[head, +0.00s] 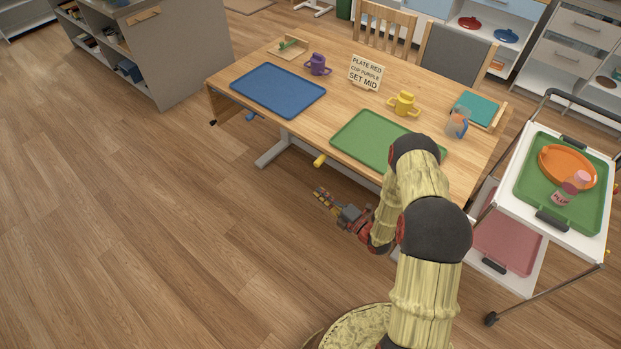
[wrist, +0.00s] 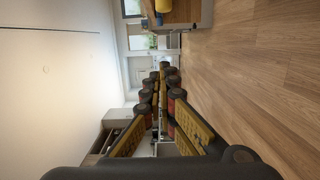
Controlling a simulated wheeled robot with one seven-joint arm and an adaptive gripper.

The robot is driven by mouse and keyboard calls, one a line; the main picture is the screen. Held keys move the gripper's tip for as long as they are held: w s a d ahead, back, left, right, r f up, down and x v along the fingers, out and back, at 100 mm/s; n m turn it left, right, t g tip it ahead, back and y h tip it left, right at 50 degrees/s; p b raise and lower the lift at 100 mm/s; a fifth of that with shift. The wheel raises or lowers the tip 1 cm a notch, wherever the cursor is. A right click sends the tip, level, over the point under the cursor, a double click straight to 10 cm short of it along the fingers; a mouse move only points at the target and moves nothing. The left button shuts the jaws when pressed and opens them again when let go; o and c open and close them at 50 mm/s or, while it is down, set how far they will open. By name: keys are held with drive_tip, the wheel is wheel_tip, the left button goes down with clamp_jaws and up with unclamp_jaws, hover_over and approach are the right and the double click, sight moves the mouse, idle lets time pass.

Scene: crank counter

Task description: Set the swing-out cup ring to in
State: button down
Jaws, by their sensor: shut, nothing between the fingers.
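My gripper (head: 322,196) is shut and empty, over the floor in front of the table's near edge. In the wrist view my gripper's fingers (wrist: 162,75) come together with nothing between them. A small yellow piece (head: 319,160) sticks out from under the table's near edge, above my gripper in the head view and apart from it. A small blue piece (head: 249,117) sticks out under the same edge further left. I cannot tell which of these is the cup ring, or how far it is swung. A yellow part also shows at the top of the wrist view (wrist: 162,6).
The wooden table (head: 335,108) holds a blue tray (head: 278,90), a green tray (head: 362,140), a purple cup (head: 318,65), a yellow cup (head: 403,103), a clear jug (head: 458,123) and a sign (head: 365,72). A trolley (head: 513,190) stands right. The floor at left is clear.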

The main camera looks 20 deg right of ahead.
drive_tip(key=w+h+b, duration=0.1)
drive_tip(key=w+b, duration=0.3)
drive_tip(key=w, duration=0.7)
drive_tip(key=shift+w, duration=0.15)
drive_tip(key=shift+a+r, duration=0.1)
drive_tip(key=shift+w, duration=1)
